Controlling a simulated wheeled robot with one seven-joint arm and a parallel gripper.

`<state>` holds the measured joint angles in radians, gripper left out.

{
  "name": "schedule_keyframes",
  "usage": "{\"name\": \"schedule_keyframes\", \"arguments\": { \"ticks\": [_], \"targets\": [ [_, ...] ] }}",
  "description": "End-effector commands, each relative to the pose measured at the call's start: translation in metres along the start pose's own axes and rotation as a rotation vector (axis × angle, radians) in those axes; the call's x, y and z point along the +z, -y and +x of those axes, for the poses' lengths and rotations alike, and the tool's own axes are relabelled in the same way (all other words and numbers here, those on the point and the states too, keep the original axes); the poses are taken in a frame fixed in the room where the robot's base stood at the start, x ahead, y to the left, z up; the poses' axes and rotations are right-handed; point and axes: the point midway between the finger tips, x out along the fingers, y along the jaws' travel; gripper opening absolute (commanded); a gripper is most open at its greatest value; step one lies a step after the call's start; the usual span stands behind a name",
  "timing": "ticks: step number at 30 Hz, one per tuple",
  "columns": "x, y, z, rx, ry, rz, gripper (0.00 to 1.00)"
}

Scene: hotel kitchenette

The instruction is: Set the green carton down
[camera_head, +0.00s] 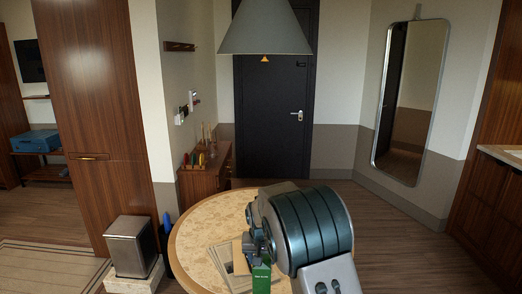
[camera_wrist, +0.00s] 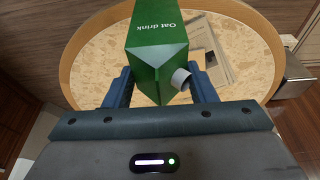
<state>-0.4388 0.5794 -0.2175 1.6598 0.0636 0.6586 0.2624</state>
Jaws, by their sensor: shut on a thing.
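The green carton (camera_wrist: 157,50), printed "Oat drink" and with a white cap, is between the two blue fingers of my gripper (camera_wrist: 160,92) in the wrist view. My gripper is shut on it. In the head view the carton (camera_head: 261,277) shows low in the middle, beside my arm, over the round table (camera_head: 205,222). I cannot tell whether its base touches the table top. The table has a pale speckled top and a wooden rim, and it also shows in the wrist view (camera_wrist: 98,62). My arm hides the table's right part.
Flat papers or newspapers (camera_head: 219,257) lie on the table near the carton; they also show in the wrist view (camera_wrist: 212,62). The table's left part is bare. A lamp shade (camera_head: 265,30) hangs above, and a metal bin (camera_head: 130,246) stands left of the table.

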Motion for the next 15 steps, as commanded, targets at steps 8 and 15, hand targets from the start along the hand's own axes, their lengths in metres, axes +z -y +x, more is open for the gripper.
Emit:
{"name": "schedule_keyframes", "arguments": {
  "ticks": [8, 15],
  "targets": [
    [0.026, -0.042, 0.025, -0.001, 0.005, -0.001, 0.00],
    [0.067, -0.089, 0.050, -0.003, 0.007, -0.006, 0.00]
  ]
}}
